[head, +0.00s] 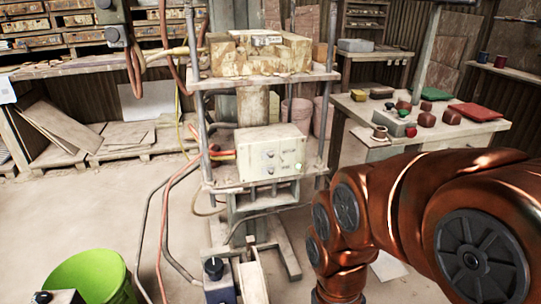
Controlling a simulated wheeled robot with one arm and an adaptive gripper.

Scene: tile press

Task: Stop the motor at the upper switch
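A beige control box (255,143) is mounted on the press frame in the middle of the head view. Its front carries an upper switch (268,154) and a lower one (270,170), each small and round with dark marks beside it. The marks are too small to read, and I cannot tell the switch positions. A small green-white light (298,166) shows at the box's right edge. My copper-coloured arm comes in from the right and bends down right of the press. My gripper is not in view. Nothing covers the front of the control box.
The press shelf (210,83) above the box holds yellowish blocks. Cables hang on its left. A knobbed blue box (215,280) stands low in front. A green bucket (90,278) is at lower left. A cluttered table (360,108) stands behind at right. Floor at left is partly clear.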

